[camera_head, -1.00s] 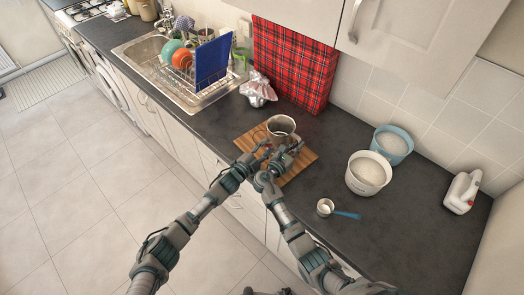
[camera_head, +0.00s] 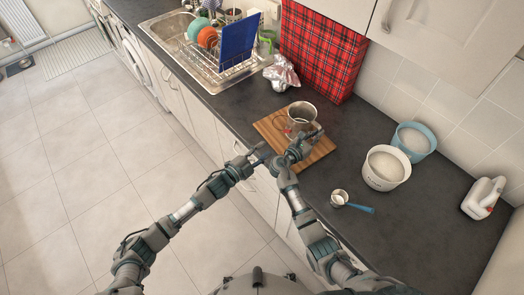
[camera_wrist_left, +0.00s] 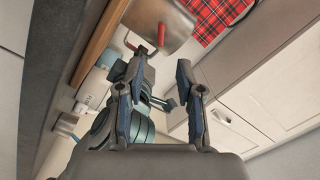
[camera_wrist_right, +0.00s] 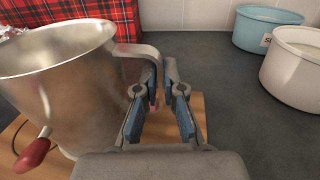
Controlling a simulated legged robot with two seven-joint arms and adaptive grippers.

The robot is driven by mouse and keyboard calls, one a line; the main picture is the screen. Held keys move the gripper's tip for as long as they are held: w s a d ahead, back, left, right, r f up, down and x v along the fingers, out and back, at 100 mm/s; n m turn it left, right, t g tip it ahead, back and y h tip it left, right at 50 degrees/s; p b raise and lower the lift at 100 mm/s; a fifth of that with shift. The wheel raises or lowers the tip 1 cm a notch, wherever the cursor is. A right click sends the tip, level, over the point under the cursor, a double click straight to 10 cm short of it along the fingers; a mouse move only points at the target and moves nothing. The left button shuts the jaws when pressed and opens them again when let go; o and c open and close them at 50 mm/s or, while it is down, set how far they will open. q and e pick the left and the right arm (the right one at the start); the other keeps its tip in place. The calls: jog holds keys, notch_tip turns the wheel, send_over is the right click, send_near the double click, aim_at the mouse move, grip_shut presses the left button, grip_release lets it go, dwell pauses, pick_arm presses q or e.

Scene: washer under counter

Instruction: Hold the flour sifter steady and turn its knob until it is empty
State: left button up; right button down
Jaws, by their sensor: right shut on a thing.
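The metal flour sifter (camera_head: 302,117) stands upright on a wooden board (camera_head: 268,130); its body also shows large in the right wrist view (camera_wrist_right: 60,65). Its red knob shows on the side in the left wrist view (camera_wrist_left: 160,34) and in the right wrist view (camera_wrist_right: 33,152). My right gripper (camera_wrist_right: 163,80) is shut on the sifter's curved handle (camera_wrist_right: 138,50). My left gripper (camera_wrist_left: 158,78) is open and empty, apart from the knob. In the head view the left gripper (camera_head: 258,158) is near the board's front edge. The inside of the sifter is hard to make out.
A white tub (camera_head: 385,168) and a blue tub (camera_head: 414,141), both with white contents, stand to the right. A scoop with a blue handle (camera_head: 352,205) lies in front of them. A foil-like bundle (camera_head: 282,73) and dish rack (camera_head: 220,65) are behind left.

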aim_at(285, 131)
pick_arm(q)
jog(key=o, duration=0.6)
jog(key=shift+d+r, duration=0.1)
jog(key=shift+c, duration=0.2)
jog(key=r+m, duration=0.1)
jog(key=m, duration=0.1)
jog(key=d+r+m+g, duration=0.1)
jog(key=m, duration=0.2)
jog(key=d+r+m+g+h, duration=0.1)
jog(key=m, duration=0.1)
jog(key=shift+w+m, duration=0.25)
jog(key=shift+m, duration=0.15)
jog(key=w+a+r+m+g+y, duration=0.1)
jog(key=w+a+m+g+y, duration=0.15)
jog(key=m, duration=1.05)
jog(key=shift+n+g+h, duration=0.3)
jog(key=shift+g+h, duration=0.05)
jog(key=x, duration=1.1)
jog(key=shift+w+a, duration=0.15)
jog(key=c, duration=1.1)
